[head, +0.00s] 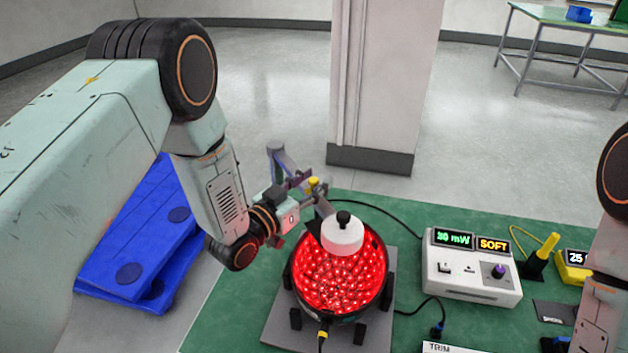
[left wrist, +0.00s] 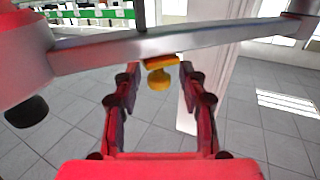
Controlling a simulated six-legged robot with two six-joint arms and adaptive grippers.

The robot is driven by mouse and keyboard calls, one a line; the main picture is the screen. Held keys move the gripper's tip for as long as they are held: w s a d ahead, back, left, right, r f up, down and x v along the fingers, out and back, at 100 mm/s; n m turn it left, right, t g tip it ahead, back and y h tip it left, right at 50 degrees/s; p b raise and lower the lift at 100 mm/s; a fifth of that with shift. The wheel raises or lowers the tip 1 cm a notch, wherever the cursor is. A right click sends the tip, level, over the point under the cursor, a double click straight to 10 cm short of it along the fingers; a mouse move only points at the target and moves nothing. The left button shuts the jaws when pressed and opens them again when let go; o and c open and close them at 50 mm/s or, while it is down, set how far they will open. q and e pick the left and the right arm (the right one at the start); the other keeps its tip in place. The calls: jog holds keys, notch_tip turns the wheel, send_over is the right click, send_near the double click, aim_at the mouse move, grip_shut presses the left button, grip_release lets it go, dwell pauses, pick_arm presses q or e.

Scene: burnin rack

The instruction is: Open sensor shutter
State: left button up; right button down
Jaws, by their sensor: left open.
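A yellow knob (head: 313,184) sits on a grey bar beside the white cylinder with a black top (head: 342,236). This cylinder stands at the back of a round dish (head: 340,275) filled with glowing red light. My left gripper (head: 301,186) is at the knob, behind and left of the dish. In the left wrist view, its two open fingers (left wrist: 160,72) point at the yellow knob (left wrist: 159,82), which shows between them under a grey bar (left wrist: 225,38). I cannot tell whether the fingers touch it. No part is clearly identifiable as the shutter. My right gripper is out of view.
A white control box (head: 470,275) with a green "mW" readout and an orange "SOFT" readout stands right of the dish on the green table top (head: 400,222). Black cables cross the table. Blue pallets (head: 150,245) lie at left, and a white pillar (head: 383,80) rises behind.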

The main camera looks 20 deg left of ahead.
pick_arm(q)
jog(key=v, duration=1.1)
jog(key=shift+s+a, duration=0.2)
jog(key=shift+s, duration=0.1)
